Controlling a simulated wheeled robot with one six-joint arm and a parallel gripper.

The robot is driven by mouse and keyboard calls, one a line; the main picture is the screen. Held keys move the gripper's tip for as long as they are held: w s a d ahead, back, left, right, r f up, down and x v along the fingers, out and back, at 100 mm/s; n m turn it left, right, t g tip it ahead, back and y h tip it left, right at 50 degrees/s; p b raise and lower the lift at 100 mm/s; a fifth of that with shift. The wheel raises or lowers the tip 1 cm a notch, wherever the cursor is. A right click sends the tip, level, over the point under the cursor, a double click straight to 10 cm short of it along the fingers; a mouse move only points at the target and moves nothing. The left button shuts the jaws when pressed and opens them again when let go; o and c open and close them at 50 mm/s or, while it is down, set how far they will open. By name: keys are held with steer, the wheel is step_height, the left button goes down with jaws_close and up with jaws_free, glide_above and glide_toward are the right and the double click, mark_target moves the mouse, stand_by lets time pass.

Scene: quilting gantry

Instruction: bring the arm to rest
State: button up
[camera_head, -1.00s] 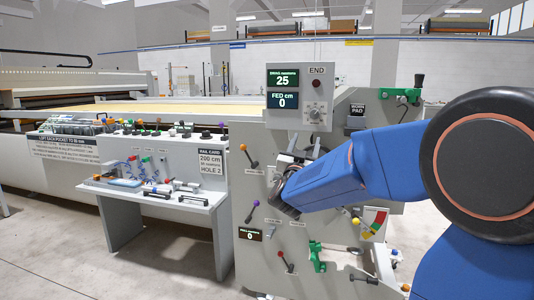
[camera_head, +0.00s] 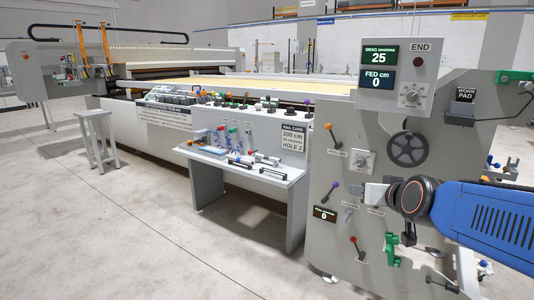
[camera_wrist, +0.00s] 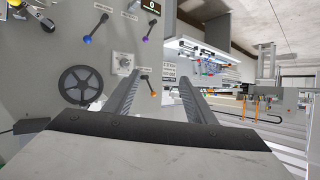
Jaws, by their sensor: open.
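My gripper shows in the wrist view (camera_wrist: 158,95), its two grey jaws apart with nothing between them. Past the jaws lie the machine's end panel and, to the right, the side table. In the head view my blue arm (camera_head: 490,218) comes in from the right edge, in front of the end panel (camera_head: 335,185). The jaws themselves are hard to make out there, near the round wrist joint. A black handwheel (camera_head: 407,149) sits on the panel above my arm; it also shows at left in the wrist view (camera_wrist: 80,85).
The display box (camera_head: 402,75) reads 25 and 0. A purple-knobbed lever (camera_head: 331,192), an orange-knobbed lever (camera_head: 333,137) and a green clamp (camera_head: 392,250) stick out of the panel. A side table (camera_head: 240,172) holds small tools.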

steer(key=s+f+g, duration=0.4)
steer(key=s+f, duration=0.2)
steer(key=s, duration=0.6)
steer(key=s+d+f+g, duration=0.1)
steer(key=s+f+g, duration=0.3)
steer(key=s, duration=0.9)
step_height(320, 180, down, 4)
steer(key=shift+s+d+r+n+h, duration=0.2)
steer(key=shift+d+n+h, duration=0.05)
steer(key=shift+n+h, duration=0.05)
stand_by(0.5)
steer(key=w+a+r+m+t, duration=0.1)
steer(key=w+r+t, duration=0.45)
steer(key=w, duration=0.85)
steer(key=w+r+t, duration=0.3)
steer(key=w+r, duration=0.6)
steer(key=w, duration=0.5)
steer(key=m+t+h, duration=0.4)
steer(key=m+h, duration=0.4)
steer(key=h, duration=0.6)
glide_toward(412, 98)
steer(key=shift+y, duration=0.3)
steer(key=x, duration=0.8)
steer(key=shift+d+r, duration=0.1)
steer(key=shift+r, duration=0.05)
